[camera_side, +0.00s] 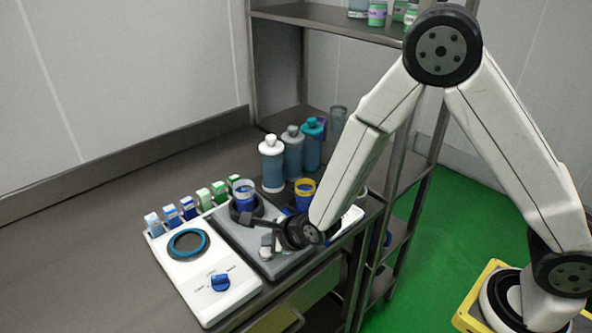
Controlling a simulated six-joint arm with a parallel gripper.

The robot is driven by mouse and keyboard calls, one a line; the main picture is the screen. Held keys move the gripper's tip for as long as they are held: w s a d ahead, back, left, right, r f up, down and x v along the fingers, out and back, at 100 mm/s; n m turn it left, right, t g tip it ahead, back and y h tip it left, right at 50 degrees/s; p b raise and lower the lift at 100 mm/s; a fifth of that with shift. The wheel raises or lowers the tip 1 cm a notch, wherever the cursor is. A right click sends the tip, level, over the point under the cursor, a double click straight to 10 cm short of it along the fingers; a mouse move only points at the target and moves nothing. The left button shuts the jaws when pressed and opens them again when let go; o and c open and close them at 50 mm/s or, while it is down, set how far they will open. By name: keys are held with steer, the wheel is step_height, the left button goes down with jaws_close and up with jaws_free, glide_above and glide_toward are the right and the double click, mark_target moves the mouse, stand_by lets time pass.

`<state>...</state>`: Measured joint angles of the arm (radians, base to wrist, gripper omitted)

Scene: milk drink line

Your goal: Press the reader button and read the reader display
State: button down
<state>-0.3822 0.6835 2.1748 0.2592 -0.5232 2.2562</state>
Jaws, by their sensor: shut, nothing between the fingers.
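My gripper (266,232) is shut and empty, low over a grey device (237,240) on the bench. A blue cup with a pale rim (244,196) sits in a dark round holder on the far part of that device, just beyond my gripper. Left of it is a white panel (206,305) with a dark disc in a blue ring (188,243) and a blue knob (220,282). I cannot tell which part is the reader button, and no readable display shows. My gripper and wrist cover part of the grey device.
Several small blue and green cartons (188,208) stand in a row behind the panel. Bottles (272,165) and a yellow-rimmed cup (305,192) stand beyond the grey device. A metal shelf (320,22) rises behind. The bench (75,255) is clear at left.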

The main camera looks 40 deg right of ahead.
steer(key=shift+f, duration=0.9)
stand_by(1.7)
steer(key=shift+r, duration=0.85)
steer(key=shift+r, duration=0.1)
steer(key=shift+r, duration=2.45)
steer(key=shift+d, duration=0.1)
